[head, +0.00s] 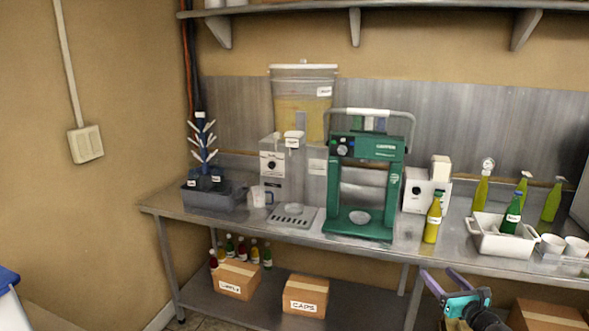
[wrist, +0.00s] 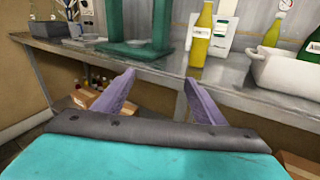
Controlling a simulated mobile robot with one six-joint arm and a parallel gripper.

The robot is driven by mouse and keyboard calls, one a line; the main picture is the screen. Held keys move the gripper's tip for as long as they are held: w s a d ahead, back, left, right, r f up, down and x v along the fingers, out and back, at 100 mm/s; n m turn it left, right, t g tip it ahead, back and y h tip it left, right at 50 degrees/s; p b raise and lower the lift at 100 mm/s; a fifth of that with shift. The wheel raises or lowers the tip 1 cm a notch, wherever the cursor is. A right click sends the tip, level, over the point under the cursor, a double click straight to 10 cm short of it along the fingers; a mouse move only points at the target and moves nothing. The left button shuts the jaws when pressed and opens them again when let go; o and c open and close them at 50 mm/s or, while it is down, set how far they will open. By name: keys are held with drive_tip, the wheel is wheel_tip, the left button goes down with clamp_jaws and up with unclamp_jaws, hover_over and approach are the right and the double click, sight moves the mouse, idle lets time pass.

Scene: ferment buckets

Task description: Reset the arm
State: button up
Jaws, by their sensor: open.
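My gripper (head: 444,283) shows at the lower right of the head view, in front of the metal counter's front edge. It has two purple fingers on a teal body. In the wrist view my gripper (wrist: 157,80) has its fingers spread wide apart with nothing between them. The fingers point toward the counter's edge, below the green capping machine (wrist: 138,25) and the yellow bottle (wrist: 199,38). The fingertips appear apart from everything.
The metal counter (head: 300,232) holds the green machine (head: 347,218), a yellow bottle (head: 432,222), a white bin (head: 500,243) with a green bottle, and a dark crate (head: 205,198). Cardboard boxes (head: 305,296) and several bottles stand on the lower shelf. A wall shelf (head: 400,6) runs above.

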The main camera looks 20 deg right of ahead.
drive_tip(key=w+a+f+m+y, duration=0.1)
drive_tip(key=w+a+f, duration=0.35)
drive_tip(key=a, duration=0.35)
drive_tip(key=w+a+f+y, duration=0.1)
drive_tip(key=w+a+f, duration=0.35)
drive_tip(key=a, duration=0.25)
drive_tip(key=w+a+f+m+y, duration=0.1)
drive_tip(key=w+a+f+y, duration=0.15)
drive_tip(key=w+a, duration=0.4)
drive_tip(key=s+a+f+m+g+h, duration=0.1)
drive_tip(key=a+f+m+g+h, duration=0.25)
drive_tip(key=a+f+m, duration=0.85)
drive_tip(key=s+a+f+m+g, duration=0.3)
drive_tip(key=s+a+f+g, duration=0.25)
drive_tip(key=s+f, duration=0.5)
drive_tip(key=s+a+f+m+g, duration=0.4)
drive_tip(key=s+a+f, duration=0.3)
drive_tip(key=f, duration=0.6)
drive_tip(key=s+a+m+g+y, duration=0.1)
drive_tip(key=s+m+g, duration=0.4)
drive_tip(key=s, duration=0.6)
drive_tip(key=s+a+m+g+y, duration=0.1)
drive_tip(key=s+a+m+g, duration=0.2)
drive_tip(key=s+m, duration=0.4)
drive_tip(key=s+g, duration=0.1)
drive_tip(key=s, duration=0.3)
drive_tip(key=shift+a+g, duration=0.25)
drive_tip(key=shift+g, duration=0.15)
